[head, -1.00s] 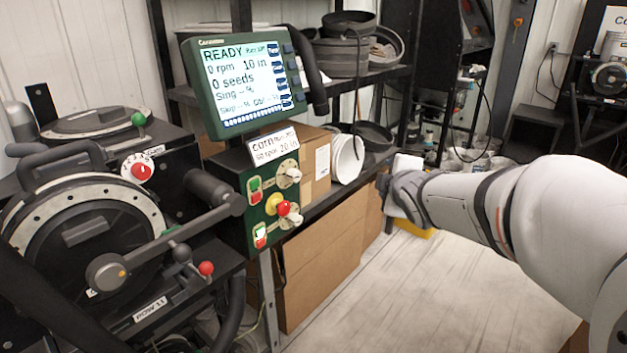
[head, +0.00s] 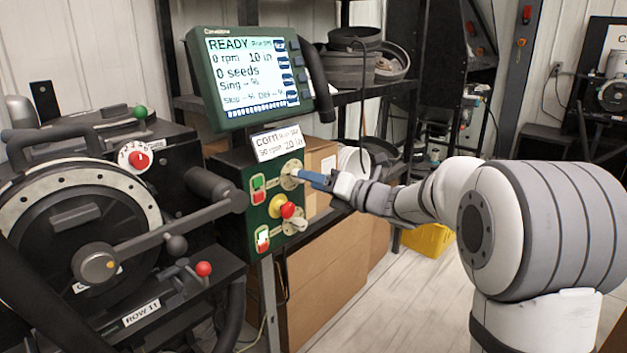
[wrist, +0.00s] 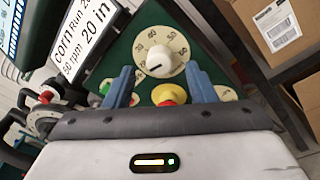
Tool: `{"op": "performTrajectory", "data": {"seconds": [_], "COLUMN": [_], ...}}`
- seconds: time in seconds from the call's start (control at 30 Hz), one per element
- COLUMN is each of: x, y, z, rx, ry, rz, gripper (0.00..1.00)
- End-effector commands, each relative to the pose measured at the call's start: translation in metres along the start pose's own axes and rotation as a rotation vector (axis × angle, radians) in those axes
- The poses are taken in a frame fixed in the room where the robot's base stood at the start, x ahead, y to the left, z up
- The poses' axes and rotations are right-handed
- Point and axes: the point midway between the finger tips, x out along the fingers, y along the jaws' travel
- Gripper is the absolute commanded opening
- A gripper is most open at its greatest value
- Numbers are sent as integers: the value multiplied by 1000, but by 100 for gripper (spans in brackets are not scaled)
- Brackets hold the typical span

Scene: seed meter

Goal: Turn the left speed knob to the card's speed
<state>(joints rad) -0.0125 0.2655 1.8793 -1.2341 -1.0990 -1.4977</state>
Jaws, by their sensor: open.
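The green control panel (head: 236,172) has an upper white knob on a round numbered dial (head: 290,172). The wrist view shows this knob (wrist: 158,61) close up, its dark pointer mark towards the lower left. My gripper (head: 304,175) is open at the panel, its blue fingers at the upper dial. In the wrist view the fingertips (wrist: 159,68) show on either side of the knob. I cannot tell whether they reach around it. A lower white knob (head: 295,225) sits below. The card (head: 277,142) reads corn, rpm and 20 in; the rpm figure is unclear.
A red button on a yellow collar (head: 287,210) sits between the knobs, close to the fingers in the wrist view. Green and red switches (head: 258,190) are at its left. The screen (head: 252,72) reads READY, 0 rpm. Cardboard boxes (head: 325,290) stand behind the panel.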

Motion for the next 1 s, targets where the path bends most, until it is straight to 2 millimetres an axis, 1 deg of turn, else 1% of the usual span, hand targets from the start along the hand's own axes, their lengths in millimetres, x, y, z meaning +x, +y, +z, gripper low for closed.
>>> {"op": "performTrajectory", "data": {"seconds": [0.03,0.1,0.2,0.3,0.53,1.0], "x": [8,17,24,27,28,28], "y": [0,0,0,0,0,1], "z": [-1,0,0,0,0,-1], "rx": [0,0,1,0,0,0], "ry": [2,2,0,-1,0,0], "rz": [1,1,0,-1,-1,0], "gripper": [51,51,51,51,50,11]}}
